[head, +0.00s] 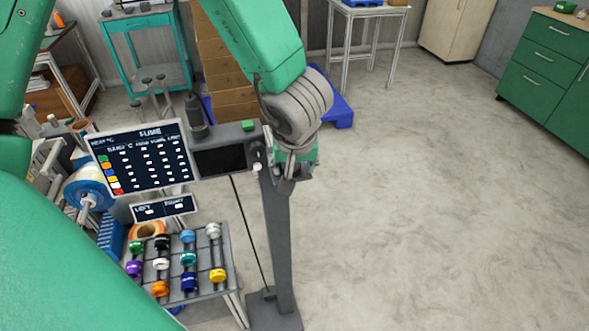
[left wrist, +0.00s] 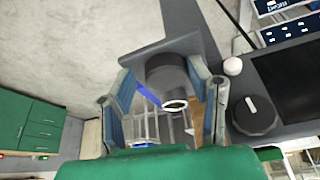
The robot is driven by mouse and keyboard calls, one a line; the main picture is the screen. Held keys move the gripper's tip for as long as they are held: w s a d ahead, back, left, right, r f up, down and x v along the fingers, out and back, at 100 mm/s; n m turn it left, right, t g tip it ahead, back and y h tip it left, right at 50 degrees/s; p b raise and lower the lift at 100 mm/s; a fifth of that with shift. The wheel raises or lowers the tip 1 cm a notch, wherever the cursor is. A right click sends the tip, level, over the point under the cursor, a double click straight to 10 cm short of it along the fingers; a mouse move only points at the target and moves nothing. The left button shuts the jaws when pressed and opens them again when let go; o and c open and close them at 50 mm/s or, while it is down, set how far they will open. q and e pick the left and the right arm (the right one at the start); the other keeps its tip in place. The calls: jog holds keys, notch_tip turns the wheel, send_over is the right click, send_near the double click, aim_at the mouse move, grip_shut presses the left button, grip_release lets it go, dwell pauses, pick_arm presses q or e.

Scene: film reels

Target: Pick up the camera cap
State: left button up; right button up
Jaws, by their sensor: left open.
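My left gripper (head: 290,182) hangs beside the right end of the grey control panel in the head view, mostly hidden by its own wrist. In the left wrist view its two fingers (left wrist: 162,82) are apart. A dark round piece (left wrist: 170,68), possibly the camera cap, shows between them under a grey plate (left wrist: 185,42). I cannot tell whether the fingers touch it. A small white ring (left wrist: 175,104) also shows between the fingers; what it belongs to is unclear. My right gripper is in neither view.
The panel carries a dark screen (head: 220,160), a white knob (head: 257,167) and a dark knob (left wrist: 254,116) close to the gripper. A grey post (head: 277,245) stands below. A rack of colored reels (head: 188,257) is at lower left. The floor (head: 440,200) at right is clear.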

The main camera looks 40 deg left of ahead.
pick_arm(q)
jog(key=shift+s+a, duration=0.1)
jog(key=shift+a, duration=0.25)
jog(key=c, duration=0.6)
jog(key=shift+s+a, duration=0.1)
jog(key=shift+a, duration=0.25)
jog(key=shift+c, duration=0.4)
